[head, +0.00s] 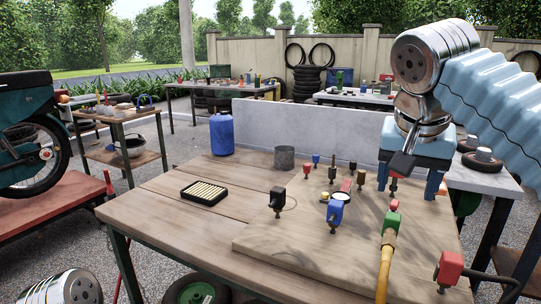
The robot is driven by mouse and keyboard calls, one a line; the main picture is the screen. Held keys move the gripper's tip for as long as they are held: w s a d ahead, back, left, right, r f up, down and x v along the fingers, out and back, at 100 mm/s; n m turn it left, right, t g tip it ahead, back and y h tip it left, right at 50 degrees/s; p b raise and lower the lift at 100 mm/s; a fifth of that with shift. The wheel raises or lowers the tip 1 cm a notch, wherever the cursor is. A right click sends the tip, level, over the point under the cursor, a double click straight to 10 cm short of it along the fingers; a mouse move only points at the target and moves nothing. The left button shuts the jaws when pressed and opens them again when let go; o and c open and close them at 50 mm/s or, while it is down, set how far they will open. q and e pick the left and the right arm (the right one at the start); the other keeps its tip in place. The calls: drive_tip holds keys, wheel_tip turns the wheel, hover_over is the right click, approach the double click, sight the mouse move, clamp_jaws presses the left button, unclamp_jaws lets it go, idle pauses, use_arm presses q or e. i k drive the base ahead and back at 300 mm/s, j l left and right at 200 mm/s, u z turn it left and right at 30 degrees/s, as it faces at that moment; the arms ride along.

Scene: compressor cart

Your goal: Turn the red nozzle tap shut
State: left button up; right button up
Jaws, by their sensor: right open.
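Several small taps with coloured heads stand on a wooden board (300,250) on the table. A large red tap head (449,268) is at the board's front right, with a dark pipe running off right. A smaller red piece (395,204) sits above a green fitting (391,221) on a yellow hose. Other red heads (307,168) stand farther back. I cannot tell which is the nozzle tap, or any tap's open or shut position. My right gripper (409,184) is open, pointing down over the back right of the board.
A grey cup (285,158), a blue canister (221,134) and a black tray (204,192) are farther left. The table's front left is clear.

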sight(394, 204)
drive_tip(key=k, duration=0.95)
